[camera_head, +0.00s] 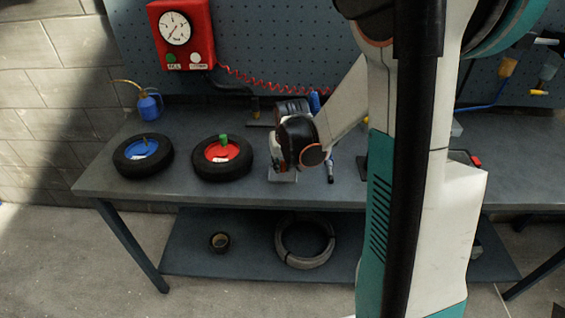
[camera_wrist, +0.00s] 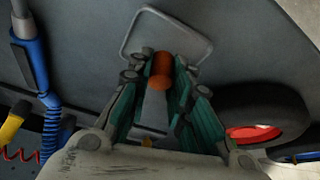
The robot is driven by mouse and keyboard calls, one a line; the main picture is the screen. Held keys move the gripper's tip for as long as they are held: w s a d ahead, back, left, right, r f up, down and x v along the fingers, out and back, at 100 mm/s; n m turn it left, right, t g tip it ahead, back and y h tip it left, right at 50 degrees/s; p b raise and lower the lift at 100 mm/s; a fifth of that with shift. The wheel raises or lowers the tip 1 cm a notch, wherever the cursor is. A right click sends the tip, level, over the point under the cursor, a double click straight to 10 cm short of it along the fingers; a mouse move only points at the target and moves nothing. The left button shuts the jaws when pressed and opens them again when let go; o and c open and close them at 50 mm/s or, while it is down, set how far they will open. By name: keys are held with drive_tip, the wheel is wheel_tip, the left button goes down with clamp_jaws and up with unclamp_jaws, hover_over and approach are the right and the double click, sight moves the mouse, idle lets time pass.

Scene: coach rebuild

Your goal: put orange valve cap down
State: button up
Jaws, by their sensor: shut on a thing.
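The orange valve cap (camera_wrist: 161,64) is between the fingertips of my gripper (camera_wrist: 160,72) in the wrist view. The fingers are shut on it. A shallow grey tray with a pale rim (camera_wrist: 135,30) lies on the bench under and beyond the fingertips. Its edge also shows below my gripper (camera_head: 281,164) in the head view (camera_head: 283,177). I cannot tell whether the cap touches the tray. In the head view my wrist hides the cap.
A wheel with a red hub and green valve cap (camera_head: 224,158) lies just left of my gripper. A blue-hubbed wheel (camera_head: 142,156) lies farther left. A blue oil can (camera_head: 149,106) stands behind. A blue tool with a coiled hose (camera_wrist: 32,65) is near the gripper.

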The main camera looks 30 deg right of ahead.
drive_tip(key=shift+f+b, duration=0.35)
drive_tip(key=shift+f, duration=0.15)
drive_tip(key=o, duration=0.8)
drive_tip(key=shift+r, duration=0.1)
drive_tip(key=shift+r+p, duration=0.55)
drive_tip(key=shift+p, duration=0.05)
drive_tip(key=p+v, duration=0.4)
drive_tip(key=v, duration=0.8)
